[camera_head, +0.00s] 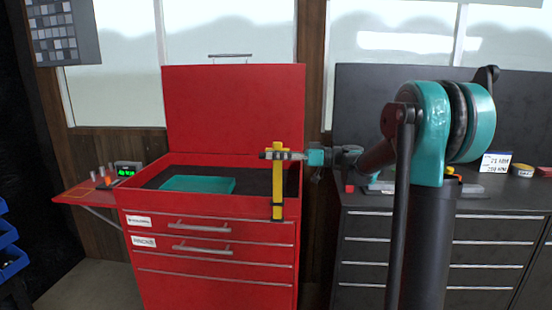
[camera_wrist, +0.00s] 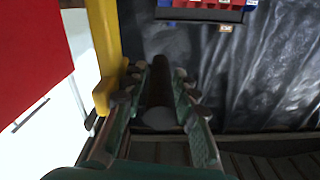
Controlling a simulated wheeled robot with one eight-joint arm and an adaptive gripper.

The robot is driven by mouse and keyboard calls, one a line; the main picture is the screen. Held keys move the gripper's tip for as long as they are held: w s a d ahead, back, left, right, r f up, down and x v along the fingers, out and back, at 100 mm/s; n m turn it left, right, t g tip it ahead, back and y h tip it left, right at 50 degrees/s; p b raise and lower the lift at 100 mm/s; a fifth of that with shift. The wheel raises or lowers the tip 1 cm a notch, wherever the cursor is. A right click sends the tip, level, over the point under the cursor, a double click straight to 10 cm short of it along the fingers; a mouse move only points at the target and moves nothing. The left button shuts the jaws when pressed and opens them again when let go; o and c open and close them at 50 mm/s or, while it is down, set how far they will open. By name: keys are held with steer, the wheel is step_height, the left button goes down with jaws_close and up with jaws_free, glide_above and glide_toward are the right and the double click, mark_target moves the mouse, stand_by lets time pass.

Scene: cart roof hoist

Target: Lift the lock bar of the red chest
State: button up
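The red chest (camera_head: 210,207) stands left of centre in the head view with its lid up. The yellow lock bar (camera_head: 278,190) stands upright at its right front corner. It also shows in the wrist view (camera_wrist: 105,45), left of my fingers. My gripper (camera_head: 272,155) is at the upper end of the bar. In the wrist view my gripper (camera_wrist: 159,70) has its two fingers apart, one on each side of a dark round rod (camera_wrist: 159,95). Slim gaps seem to show beside the rod. How the rod joins the bar is hidden.
A teal tray (camera_head: 197,184) lies inside the chest's open top. A red side shelf (camera_head: 98,197) with small items is on the left. A dark cabinet (camera_head: 450,225) stands on the right, behind my arm. Blue bins (camera_head: 10,250) are at the left edge.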

steer(key=shift+f, duration=0.1)
steer(key=d, duration=1.2)
steer(key=shift+s, duration=0.2)
steer(key=s+f+m+t+h, duration=0.1)
steer(key=s+f+m+h, duration=0.3)
steer(key=s+f, duration=0.45)
steer(key=s+f+m+t+h, duration=0.1)
steer(key=s+f+m+h, duration=0.35)
steer(key=f, duration=0.65)
steer(key=s+d+f+m+t+h, duration=0.1)
steer(key=s+d+f+m+h, duration=0.6)
steer(key=s+d+f, duration=0.6)
steer(key=shift+s+d+f+t+h, duration=0.3)
steer(key=shift+s+f+h, duration=0.3)
steer(key=shift+h, duration=0.65)
steer(key=shift+w, duration=0.15)
